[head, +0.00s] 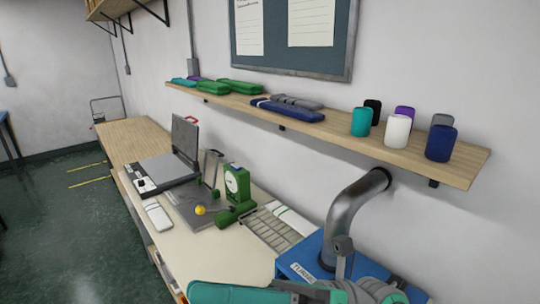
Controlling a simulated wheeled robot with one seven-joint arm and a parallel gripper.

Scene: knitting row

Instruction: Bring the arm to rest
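Teal and grey links that look like my own arm cross the bottom edge of the head view, in front of the near end of the bench and a blue machine (290,266). They are cut off by the picture's edge. I cannot make out my gripper's fingers in this view, nor whether anything is held.
A silver duct (345,212) runs from the wall to the blue machine. A wall shelf (455,170) holds several yarn rolls. Floor at left is clear.

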